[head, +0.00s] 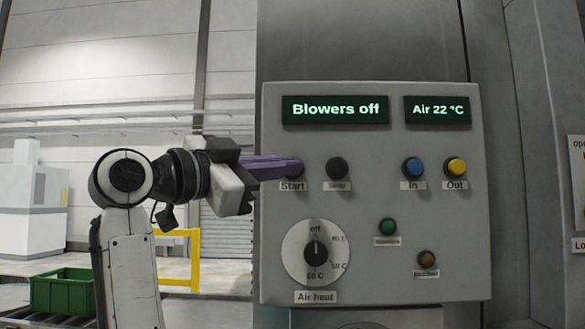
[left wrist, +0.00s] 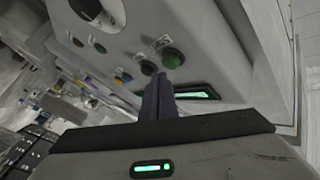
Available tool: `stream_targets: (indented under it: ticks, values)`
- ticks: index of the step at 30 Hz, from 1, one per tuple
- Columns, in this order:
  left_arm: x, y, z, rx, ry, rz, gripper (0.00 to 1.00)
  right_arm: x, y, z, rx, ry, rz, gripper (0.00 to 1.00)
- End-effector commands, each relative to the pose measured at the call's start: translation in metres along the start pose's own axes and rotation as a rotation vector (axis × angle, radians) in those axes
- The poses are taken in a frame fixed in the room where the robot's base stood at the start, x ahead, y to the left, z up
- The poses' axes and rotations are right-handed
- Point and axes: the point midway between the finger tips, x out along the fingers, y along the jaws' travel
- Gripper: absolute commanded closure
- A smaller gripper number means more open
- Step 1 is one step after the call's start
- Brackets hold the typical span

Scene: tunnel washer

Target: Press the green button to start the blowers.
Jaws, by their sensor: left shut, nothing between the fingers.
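The control panel (head: 375,285) fills the right half of the head view. Its large display (head: 335,109) reads "Blowers off". My left gripper (head: 297,167) is shut and empty, with its purple-looking fingers reaching from the left to the spot above the "Start" label (head: 292,186). The fingertips hide the start button in the head view. In the left wrist view, a green button (left wrist: 173,58) shows just beyond the tips of the shut fingers (left wrist: 159,84). I cannot tell whether they touch it. My right gripper is not in view.
A dark stop button (head: 337,168) sits right of the fingertips, with blue (head: 413,168) and yellow (head: 456,168) buttons farther right. Below are an air heat dial (head: 315,250), a small green round lamp or button (head: 387,227) and an orange one (head: 426,258). A green crate (head: 62,290) stands lower left.

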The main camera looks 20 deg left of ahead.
Motion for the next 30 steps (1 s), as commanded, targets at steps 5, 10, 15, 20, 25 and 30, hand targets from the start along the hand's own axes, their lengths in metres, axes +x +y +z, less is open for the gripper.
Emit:
stream_targets:
  ticks: [5,10,15,20,25,30]
  values:
    - [0.0,0.0001,0.0,0.0,0.0,0.0,1.0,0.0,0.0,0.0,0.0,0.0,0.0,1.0]
    - [0.0,0.0001,0.0001,0.0,0.0,0.0,1.0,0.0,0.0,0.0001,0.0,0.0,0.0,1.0]
    - [0.0,0.0001,0.0,0.0,0.0,0.0,1.0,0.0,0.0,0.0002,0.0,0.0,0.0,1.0]
    - [0.001,-0.0009,0.0007,0.0,-0.001,0.0,1.0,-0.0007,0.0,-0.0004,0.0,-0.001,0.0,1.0]
    - [0.0051,-0.0039,0.0037,0.0,-0.003,0.001,1.0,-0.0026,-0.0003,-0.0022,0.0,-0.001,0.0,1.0]
    - [0.0061,-0.0043,0.0043,0.0,0.001,0.0,1.0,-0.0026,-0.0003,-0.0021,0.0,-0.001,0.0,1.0]
